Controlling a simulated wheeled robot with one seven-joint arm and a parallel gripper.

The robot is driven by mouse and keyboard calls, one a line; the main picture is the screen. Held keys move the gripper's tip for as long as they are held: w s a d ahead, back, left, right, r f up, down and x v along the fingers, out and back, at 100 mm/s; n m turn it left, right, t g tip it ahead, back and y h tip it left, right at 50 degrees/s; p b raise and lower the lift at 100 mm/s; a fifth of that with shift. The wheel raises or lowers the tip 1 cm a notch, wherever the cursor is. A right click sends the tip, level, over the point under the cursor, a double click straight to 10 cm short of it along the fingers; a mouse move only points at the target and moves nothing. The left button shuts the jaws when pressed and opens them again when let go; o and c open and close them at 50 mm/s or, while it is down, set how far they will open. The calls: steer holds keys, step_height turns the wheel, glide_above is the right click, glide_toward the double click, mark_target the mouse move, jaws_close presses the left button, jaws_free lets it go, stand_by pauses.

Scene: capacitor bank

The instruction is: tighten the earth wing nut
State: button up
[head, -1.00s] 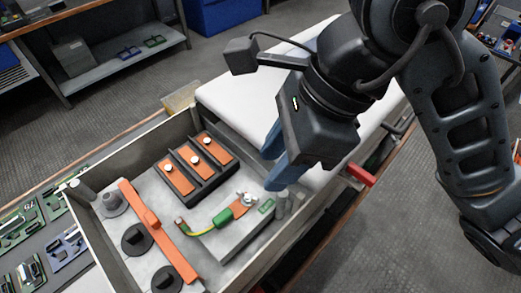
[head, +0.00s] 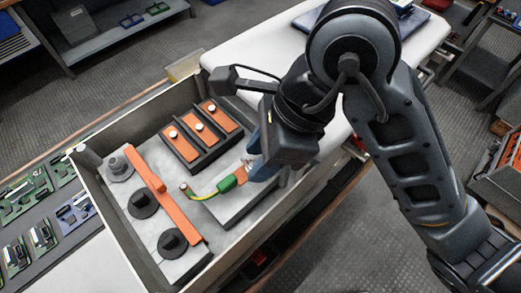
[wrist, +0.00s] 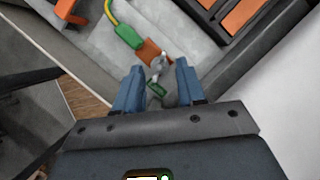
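The earth wing nut (wrist: 157,66) is a small grey metal piece on the orange lug (wrist: 150,49) of a green-and-yellow earth lead. The lead's green sleeve (wrist: 128,36) also shows in the head view (head: 228,184). My gripper (wrist: 158,70) has its two blue fingers apart, with the wing nut between and just beyond their tips in the wrist view. Nothing is gripped. In the head view my gripper (head: 262,168) hangs over the lug end of the lead and largely hides the nut. A small green label (wrist: 157,88) lies beside the nut.
The open grey enclosure (head: 107,233) has raised walls around the work. Inside are a block with several orange plates (head: 200,140), an orange bar (head: 160,205) and dark round knobs (head: 142,204). A white surface (head: 250,55) lies behind the arm.

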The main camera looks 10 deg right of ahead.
steer(key=shift+c, duration=0.3)
jaws_close()
stand_by(1.1)
steer(key=shift+o, duration=0.3)
jaws_free()
steer(key=v, duration=0.6)
steer(key=shift+d+r, duration=0.1)
steer(key=shift+r, duration=0.05)
steer(key=shift+d+r, duration=0.25)
steer(key=shift+r, duration=0.45)
